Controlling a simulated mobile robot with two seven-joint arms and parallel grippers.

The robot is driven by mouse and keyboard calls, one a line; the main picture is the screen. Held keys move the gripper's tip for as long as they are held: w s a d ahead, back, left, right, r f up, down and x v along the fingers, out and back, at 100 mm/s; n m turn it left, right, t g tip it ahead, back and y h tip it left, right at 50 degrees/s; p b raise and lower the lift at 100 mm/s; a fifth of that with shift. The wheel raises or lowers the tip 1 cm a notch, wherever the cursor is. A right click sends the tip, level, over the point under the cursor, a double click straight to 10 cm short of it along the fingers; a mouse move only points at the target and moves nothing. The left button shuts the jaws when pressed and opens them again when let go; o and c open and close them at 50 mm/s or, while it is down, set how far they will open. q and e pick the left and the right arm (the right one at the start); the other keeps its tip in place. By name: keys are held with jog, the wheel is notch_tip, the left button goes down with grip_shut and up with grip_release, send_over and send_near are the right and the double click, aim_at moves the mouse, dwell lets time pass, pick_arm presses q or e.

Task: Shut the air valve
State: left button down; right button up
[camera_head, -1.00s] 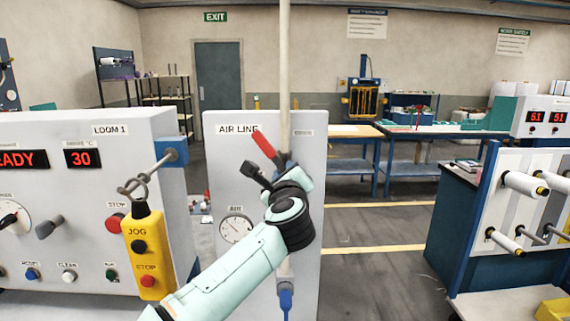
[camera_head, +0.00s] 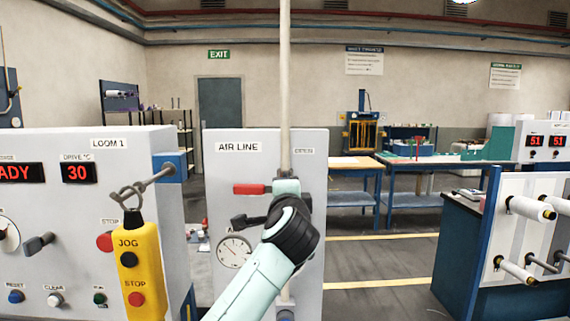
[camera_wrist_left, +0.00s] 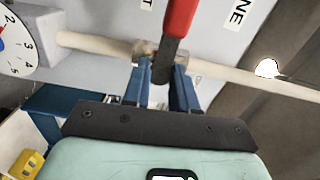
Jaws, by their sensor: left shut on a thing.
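The air valve's red lever (camera_head: 249,189) is on the vertical air pipe (camera_head: 285,90) in front of the AIR LINE panel (camera_head: 222,172). In the head view the lever lies level, pointing left, crosswise to the pipe. My left gripper is at the valve, its fingers mostly hidden there by my own wrist. In the left wrist view my left gripper (camera_wrist_left: 160,76) is shut on the dark lower part of the lever, whose red grip (camera_wrist_left: 178,18) stands across the pale pipe (camera_wrist_left: 240,78). My right gripper is not in view.
A pressure gauge (camera_head: 234,251) is on the panel below the lever. At left stands the LOOM 1 cabinet (camera_head: 130,170), with a yellow JOG/STOP pendant (camera_head: 141,270) hanging from a hook. A spool rack (camera_head: 500,230) stands at right. Open floor (camera_head: 380,265) lies between.

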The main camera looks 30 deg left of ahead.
pick_arm(q)
jog(key=c, duration=0.9)
grip_release()
jog(key=shift+d, duration=0.1)
jog(key=b+v, duration=0.5)
jog(key=v, duration=0.2)
